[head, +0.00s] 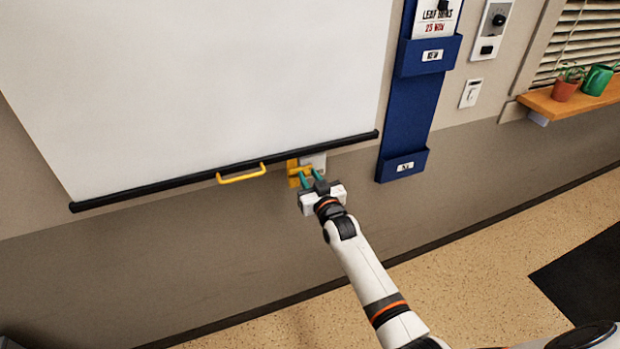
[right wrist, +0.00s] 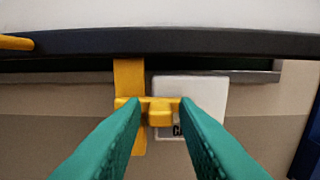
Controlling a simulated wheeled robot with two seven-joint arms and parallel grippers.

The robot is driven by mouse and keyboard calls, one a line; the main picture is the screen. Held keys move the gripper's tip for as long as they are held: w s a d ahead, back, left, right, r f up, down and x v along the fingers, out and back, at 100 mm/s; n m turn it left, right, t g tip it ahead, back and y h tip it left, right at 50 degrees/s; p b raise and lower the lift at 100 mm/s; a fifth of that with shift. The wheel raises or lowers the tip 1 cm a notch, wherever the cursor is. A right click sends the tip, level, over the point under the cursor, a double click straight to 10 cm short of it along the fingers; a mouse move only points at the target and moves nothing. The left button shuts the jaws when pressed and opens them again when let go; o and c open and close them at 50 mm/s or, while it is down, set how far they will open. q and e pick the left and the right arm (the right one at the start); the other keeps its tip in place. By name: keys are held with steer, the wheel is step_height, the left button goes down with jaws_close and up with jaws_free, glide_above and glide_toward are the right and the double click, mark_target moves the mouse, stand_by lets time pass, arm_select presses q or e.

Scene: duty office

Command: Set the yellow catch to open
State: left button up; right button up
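The yellow catch (head: 293,170) is on the wall just under the black bottom bar of the white screen. In the right wrist view the catch (right wrist: 159,113) has an upright yellow plate and a crosspiece with a small block. My right gripper (head: 312,179) is at the catch with its green fingers pointing at it. In the right wrist view the fingers (right wrist: 161,108) are apart, one on each side of the block, with a gap showing on both sides. My left gripper is not in view.
The white screen (head: 200,85) hangs above, with a yellow handle (head: 241,174) on its black bar (head: 150,187) left of the catch. A blue wall rack (head: 408,120) is to the right. The wall below is bare.

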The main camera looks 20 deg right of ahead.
jaws_close()
steer(key=shift+d, duration=1.85)
steer(key=shift+a, duration=0.1)
jaws_free()
steer(key=o, duration=0.3)
steer(key=shift+d, duration=0.2)
steer(key=shift+o, duration=0.2)
steer(key=shift+s+a, duration=0.1)
